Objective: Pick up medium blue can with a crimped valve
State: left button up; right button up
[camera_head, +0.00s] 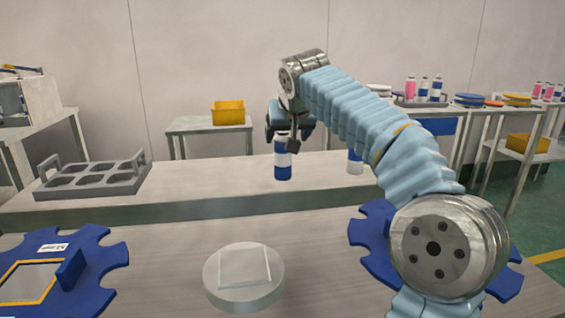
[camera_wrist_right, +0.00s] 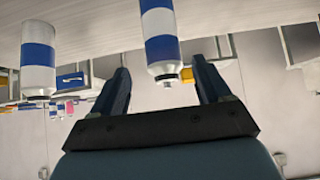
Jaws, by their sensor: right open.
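A white can with a blue band (camera_head: 283,172) stands upright on the far bench, below my right gripper (camera_head: 287,131). In the right wrist view, which is upside down, the same can (camera_wrist_right: 163,48) has a small valve on its end. That valve end lies between the open fingertips of my right gripper (camera_wrist_right: 160,72), with a gap on each side. I cannot tell whether the valve is crimped. A second blue and white can (camera_head: 355,161) stands to the right, partly hidden by my arm. It also shows in the right wrist view (camera_wrist_right: 38,58). My left gripper is out of view.
A grey tray with empty round holes (camera_head: 92,181) sits on the bench at left. A round pale block (camera_head: 243,279) and a blue fixture (camera_head: 85,272) are in front. Yellow bins (camera_head: 228,113) and several cans (camera_head: 423,88) stand on tables behind.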

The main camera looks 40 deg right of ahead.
aim_at(282, 144)
jog(key=x, duration=0.6)
jog(key=shift+w+a, duration=0.2)
jog(key=shift+c, duration=0.2)
jog(key=c, duration=1)
